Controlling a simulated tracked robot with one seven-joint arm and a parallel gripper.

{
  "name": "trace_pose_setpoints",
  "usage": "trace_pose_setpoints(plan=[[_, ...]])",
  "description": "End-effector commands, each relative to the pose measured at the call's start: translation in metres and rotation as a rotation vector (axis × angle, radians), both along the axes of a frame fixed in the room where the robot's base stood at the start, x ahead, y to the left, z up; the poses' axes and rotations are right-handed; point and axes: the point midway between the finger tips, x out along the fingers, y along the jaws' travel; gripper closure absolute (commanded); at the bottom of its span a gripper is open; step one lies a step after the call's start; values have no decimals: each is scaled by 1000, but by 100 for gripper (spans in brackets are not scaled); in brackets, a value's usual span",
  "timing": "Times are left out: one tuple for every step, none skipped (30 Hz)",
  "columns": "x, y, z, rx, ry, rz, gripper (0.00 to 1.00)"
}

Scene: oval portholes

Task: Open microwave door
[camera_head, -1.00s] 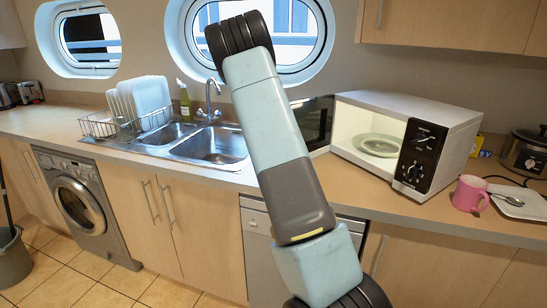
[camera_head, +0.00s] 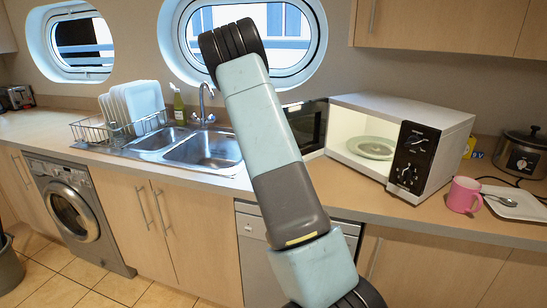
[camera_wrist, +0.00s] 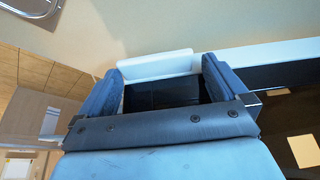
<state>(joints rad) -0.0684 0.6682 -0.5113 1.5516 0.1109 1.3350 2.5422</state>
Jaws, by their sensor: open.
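The white microwave (camera_head: 418,108) stands on the counter right of the sink. Its front is open, showing the lit cavity with a greenish round plate (camera_head: 372,147) inside. Its dark door (camera_head: 307,122) is swung out to the left, partly hidden behind my arm. The black control panel (camera_head: 413,157) with knobs is on its right. In the wrist view my gripper (camera_wrist: 160,76) has its two dark fingers spread apart. A pale bar (camera_wrist: 155,65) shows just beyond and between the fingertips; I cannot tell whether they touch it. My gripper is not visible in the head view.
A pink mug (camera_head: 463,194), a white dish (camera_head: 515,203) with a spoon, and a slow cooker (camera_head: 522,153) stand right of the microwave. A sink (camera_head: 205,150) and dish rack (camera_head: 118,128) are to the left. Cupboards line the counter's front.

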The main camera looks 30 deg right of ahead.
Motion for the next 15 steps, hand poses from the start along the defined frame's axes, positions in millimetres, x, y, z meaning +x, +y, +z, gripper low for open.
trace_pose_setpoints(plan=[[3,1,6,-4,-5,4,0],[5,2,9,-4,-5,6,0],[7,4,13,-6,-4,8,0],[9,5,18,-6,-4,10,0],[12,7,23,-7,-5,12,0],[15,8,29,-8,-4,12,0],[17,8,34,-9,-4,14,0],[20,10,40,-10,-5,15,0],[23,11,47,-10,-5,18,0],[26,13,53,-11,-5,19,0],[28,13,58,-12,-4,19,0],[32,15,65,-13,-5,21,0],[34,16,71,-13,-4,22,0],[37,16,76,-15,-4,23,0],[40,17,83,-15,-3,23,0]])
